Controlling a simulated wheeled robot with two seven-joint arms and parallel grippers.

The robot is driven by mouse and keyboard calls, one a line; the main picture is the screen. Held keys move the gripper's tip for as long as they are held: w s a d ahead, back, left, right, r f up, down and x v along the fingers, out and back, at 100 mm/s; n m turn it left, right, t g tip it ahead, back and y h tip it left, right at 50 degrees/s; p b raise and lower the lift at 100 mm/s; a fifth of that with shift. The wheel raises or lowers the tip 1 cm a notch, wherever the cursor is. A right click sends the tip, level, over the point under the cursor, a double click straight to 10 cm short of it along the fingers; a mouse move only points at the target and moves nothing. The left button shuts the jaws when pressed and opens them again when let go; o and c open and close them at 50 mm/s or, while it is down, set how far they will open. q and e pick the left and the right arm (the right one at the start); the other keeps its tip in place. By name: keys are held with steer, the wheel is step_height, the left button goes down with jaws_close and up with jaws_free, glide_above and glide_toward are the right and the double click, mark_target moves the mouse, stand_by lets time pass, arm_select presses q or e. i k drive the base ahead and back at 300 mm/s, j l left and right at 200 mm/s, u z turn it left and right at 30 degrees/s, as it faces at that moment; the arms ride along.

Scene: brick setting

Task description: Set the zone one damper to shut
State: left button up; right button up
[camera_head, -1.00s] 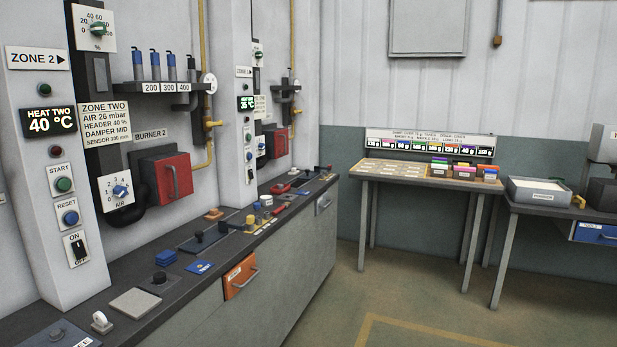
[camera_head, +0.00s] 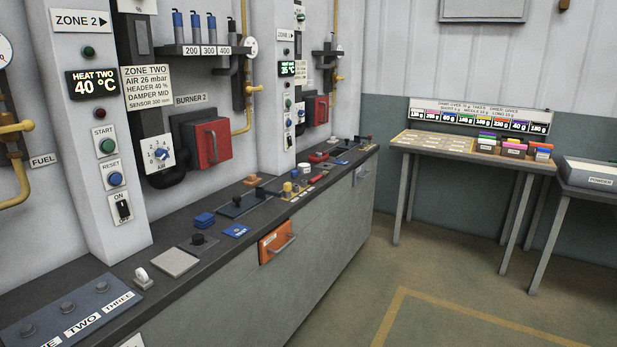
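No damper marked for zone one can be picked out in the head view. The farther wall column has a small sign (camera_head: 285,34) too small to read surely, a green display (camera_head: 287,68) and a card (camera_head: 300,70). Beside that column is a red box (camera_head: 317,108). A dark panel (camera_head: 68,312) on the counter at lower left has several round knobs and labels, TWO and THREE readable, the first one partly cut off. Neither of my grippers is in view.
A long dark counter (camera_head: 178,263) runs along the wall with small parts and an orange drawer front (camera_head: 276,242) below its edge. A red burner box (camera_head: 207,144) sticks out of the wall. A table (camera_head: 471,153) stands at the back right. The floor (camera_head: 440,270) between is clear.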

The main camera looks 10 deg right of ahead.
mark_target(348, 145)
steer(key=i+l+z, duration=0.4)
steer(key=i, duration=0.5)
steer(key=i+z, duration=0.45)
steer(key=i, duration=0.45)
